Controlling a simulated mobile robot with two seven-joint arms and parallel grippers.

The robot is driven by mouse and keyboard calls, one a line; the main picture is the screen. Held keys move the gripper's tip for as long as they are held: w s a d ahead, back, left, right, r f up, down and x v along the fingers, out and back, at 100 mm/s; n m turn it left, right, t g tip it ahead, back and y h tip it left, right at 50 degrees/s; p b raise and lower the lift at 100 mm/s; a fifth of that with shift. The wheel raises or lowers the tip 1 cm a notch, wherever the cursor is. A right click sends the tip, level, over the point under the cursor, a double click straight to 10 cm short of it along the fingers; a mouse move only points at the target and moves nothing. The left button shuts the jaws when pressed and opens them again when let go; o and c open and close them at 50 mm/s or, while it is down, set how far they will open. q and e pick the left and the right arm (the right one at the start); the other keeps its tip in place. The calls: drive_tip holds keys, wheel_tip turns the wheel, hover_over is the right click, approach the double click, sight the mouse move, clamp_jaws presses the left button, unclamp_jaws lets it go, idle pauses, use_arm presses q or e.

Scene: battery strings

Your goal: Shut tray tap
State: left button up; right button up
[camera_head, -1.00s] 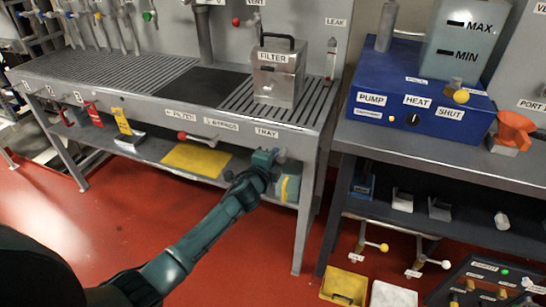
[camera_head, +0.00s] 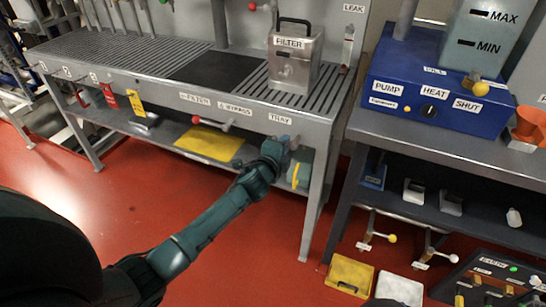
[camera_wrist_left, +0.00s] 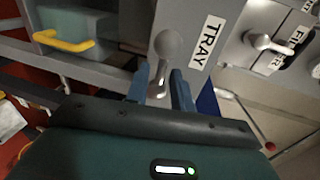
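The tray tap is below the TRAY label on the front panel of the grey bench (camera_head: 150,88). Its grey rounded lever (camera_wrist_left: 168,45) shows in the left wrist view, pointing away from the panel. In the head view my left gripper (camera_head: 285,143) is at the tap and hides most of it. In the wrist view the two blue fingers (camera_wrist_left: 160,90) stand either side of the lever, with visible gaps, so the gripper looks open around it. Whether a finger touches the lever is unclear. My right gripper is not in view.
A teal box with a yellow handle (camera_wrist_left: 75,35) sits on the shelf close below. The filter housing (camera_head: 295,62) stands on the bench. A blue pump unit (camera_head: 435,90) stands on the right bench.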

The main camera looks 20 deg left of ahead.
use_arm(q)
drive_tip(key=s+r+p, duration=0.1)
drive_tip(key=s+r, duration=0.1)
drive_tip(key=s, duration=0.9)
drive_tip(key=shift+a+r, duration=0.15)
drive_tip(key=shift+a, duration=0.05)
drive_tip(key=shift+s, duration=0.1)
